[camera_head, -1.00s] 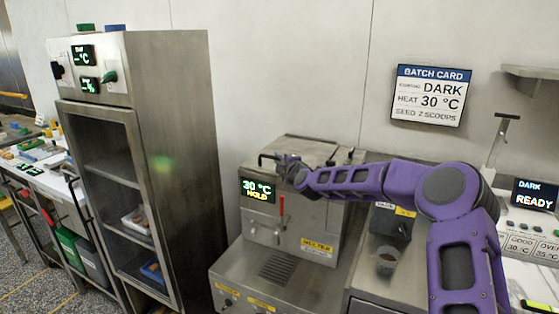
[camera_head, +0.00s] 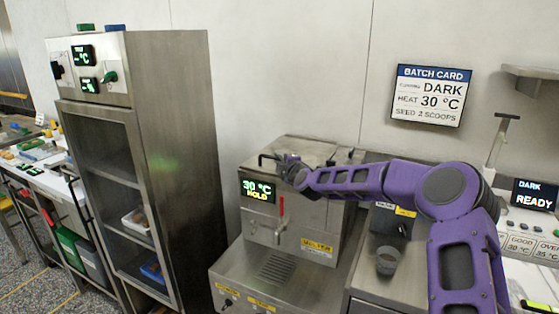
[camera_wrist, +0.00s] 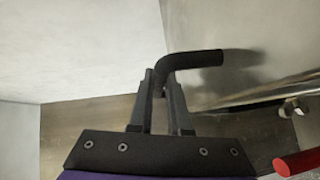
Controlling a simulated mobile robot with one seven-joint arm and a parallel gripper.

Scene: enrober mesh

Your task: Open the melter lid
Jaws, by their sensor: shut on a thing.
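The melter (camera_head: 330,215) is a steel box with a green display reading 30 °C HOLD and a red-handled lever on its front. Its lid (camera_head: 312,147) lies flat on top and looks closed. A black bent handle (camera_head: 264,157) sticks out at the lid's left end. My gripper (camera_head: 280,160) reaches over the melter's top from the right. In the wrist view, my gripper's fingers (camera_wrist: 162,88) are closed around the black handle (camera_wrist: 200,59) near its bend. The far end of the handle is free, and the grasped part is partly hidden between the fingers.
A tall steel cabinet (camera_head: 180,160) stands left of the melter, with a gap between. The wall is close behind, with a batch card (camera_head: 428,95) on it. A grey cup (camera_head: 387,262) stands right of the melter, below my arm.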

